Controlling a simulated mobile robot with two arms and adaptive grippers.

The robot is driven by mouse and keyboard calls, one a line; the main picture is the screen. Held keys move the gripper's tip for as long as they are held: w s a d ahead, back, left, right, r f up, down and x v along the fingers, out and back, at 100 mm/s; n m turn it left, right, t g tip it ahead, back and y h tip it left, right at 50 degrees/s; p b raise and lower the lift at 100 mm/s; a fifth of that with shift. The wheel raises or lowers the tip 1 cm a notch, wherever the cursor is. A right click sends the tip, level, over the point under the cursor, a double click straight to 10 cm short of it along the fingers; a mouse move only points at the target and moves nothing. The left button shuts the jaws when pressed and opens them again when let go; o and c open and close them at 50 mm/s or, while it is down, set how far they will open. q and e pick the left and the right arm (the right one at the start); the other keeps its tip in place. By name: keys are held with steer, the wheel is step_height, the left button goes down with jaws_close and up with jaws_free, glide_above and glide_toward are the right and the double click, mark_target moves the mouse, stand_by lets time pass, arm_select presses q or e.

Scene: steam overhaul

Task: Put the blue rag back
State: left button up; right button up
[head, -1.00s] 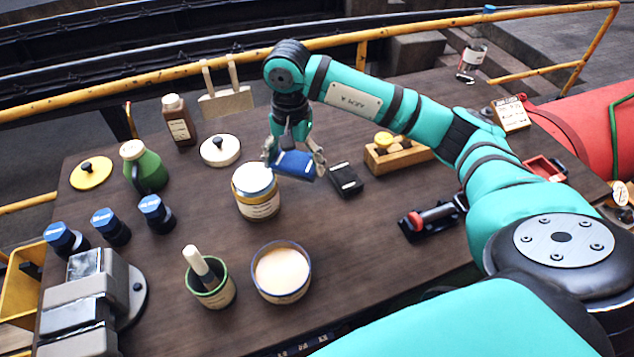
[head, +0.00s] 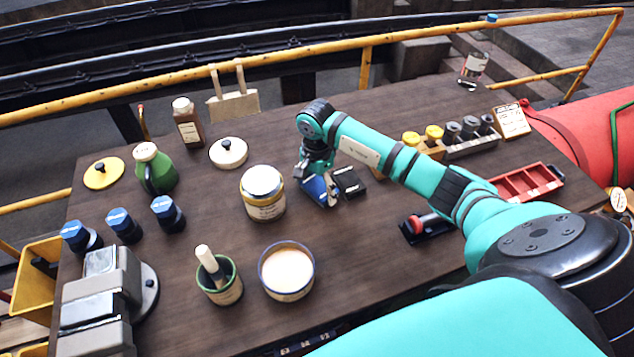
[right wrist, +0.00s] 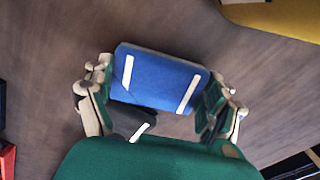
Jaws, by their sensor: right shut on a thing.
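The blue rag (head: 318,191) looks like a folded blue pad with two pale stripes, best seen in the right wrist view (right wrist: 158,80). My right gripper (head: 319,183) is shut on it, with one finger at each side in the right wrist view (right wrist: 160,92). The rag is tilted in the head view, low over the table just left of a black pad (head: 349,183). I cannot tell whether it touches the table. The black pad, with a pale stripe, shows partly behind the rag in the right wrist view (right wrist: 130,122). My left gripper is out of view.
A large lidded jar (head: 263,197) stands close left of the rag. A wooden holder with yellow-topped items (head: 432,148) and a red tray (head: 528,184) are to the right, partly behind my arm. Bare table (head: 350,245) lies in front of the rag.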

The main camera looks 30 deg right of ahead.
mark_target(317, 186)
steer(key=shift+f, duration=0.25)
steer(key=o, duration=0.8)
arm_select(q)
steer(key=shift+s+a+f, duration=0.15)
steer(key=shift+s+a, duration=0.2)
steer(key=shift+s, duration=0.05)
arm_select(e)
steer(key=shift+r, duration=0.35)
arm_select(q)
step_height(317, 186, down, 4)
steer(key=b, duration=0.4)
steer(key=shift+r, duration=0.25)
arm_select(e)
step_height(317, 186, up, 12)
steer(key=shift+f, duration=0.15)
